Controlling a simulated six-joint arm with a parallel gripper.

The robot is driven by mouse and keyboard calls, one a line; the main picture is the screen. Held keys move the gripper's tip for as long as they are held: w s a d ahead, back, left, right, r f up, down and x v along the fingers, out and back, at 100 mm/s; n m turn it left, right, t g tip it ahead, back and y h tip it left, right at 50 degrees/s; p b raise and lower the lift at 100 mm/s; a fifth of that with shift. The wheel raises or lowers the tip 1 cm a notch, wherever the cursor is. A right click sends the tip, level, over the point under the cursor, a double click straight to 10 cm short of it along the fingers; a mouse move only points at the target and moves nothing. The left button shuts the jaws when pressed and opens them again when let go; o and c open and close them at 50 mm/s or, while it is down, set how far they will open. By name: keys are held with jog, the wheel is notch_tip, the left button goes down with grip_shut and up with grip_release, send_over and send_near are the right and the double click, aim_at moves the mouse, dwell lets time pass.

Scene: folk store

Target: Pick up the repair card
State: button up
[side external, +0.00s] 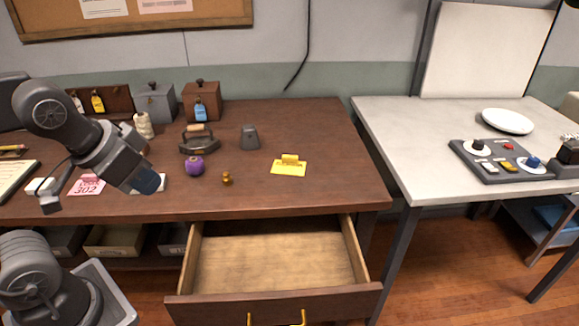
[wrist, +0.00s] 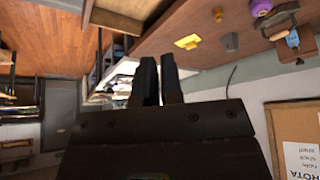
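A yellow card (side external: 288,169) with a small raised yellow piece lies on the right half of the brown workbench (side external: 330,130). It also shows in the wrist view (wrist: 187,42). A pink card (side external: 86,186) marked 302 lies at the left of the bench, partly behind my arm. I cannot tell from print which one is the repair card. My gripper (side external: 148,182) is over the left front of the bench, well left of the yellow card. In the wrist view its two dark fingers (wrist: 160,78) stand close together with nothing visible between them; their opening is unclear.
A purple spool (side external: 195,166), a small brass piece (side external: 227,179), an old iron (side external: 199,140) and a grey weight (side external: 250,137) stand between my gripper and the yellow card. An empty drawer (side external: 275,258) is pulled out below. The bench around the yellow card is clear.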

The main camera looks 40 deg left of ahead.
jog(key=o, duration=1.7)
jog(key=w+r+n+g, duration=0.1)
jog(key=w+r+n, duration=0.5)
jog(key=w, duration=0.5)
jog(key=n+g+h, duration=0.2)
jog(key=n+g, duration=0.2)
jog(key=n, duration=1.4)
send_over(289, 167)
jog(key=s+a, duration=0.1)
jog(key=a, duration=0.1)
notch_tip(289, 167, down, 16)
jog(key=f, duration=0.4)
jog(key=d+f, duration=0.1)
jog(key=f, duration=0.8)
jog(key=shift+w+d+f, duration=0.25)
jog(key=shift+w+d, duration=0.15)
